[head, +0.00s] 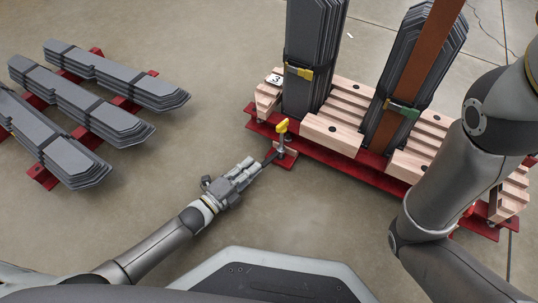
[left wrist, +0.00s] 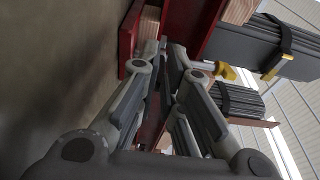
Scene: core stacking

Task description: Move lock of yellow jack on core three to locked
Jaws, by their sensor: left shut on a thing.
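The yellow jack (head: 282,127) stands upright on a red foot of the core three frame, beside the number 3 tag (head: 274,79). Its yellow head also shows in the left wrist view (left wrist: 227,73). My left gripper (head: 268,161) reaches in from the lower left, with its fingertips at the low part of the jack. In the left wrist view, the fingers (left wrist: 166,62) are closed together at the jack on a small part, apparently its lock. The fingers hide most of the lock, and I cannot tell its setting. My right gripper is not in view.
Core three has a red base beam (head: 325,152), wooden blocks (head: 332,133) and upright grey sheet stacks (head: 303,95). My right arm covers the right side. Flat grey stacks (head: 85,100) on red supports lie at left. The floor between is clear.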

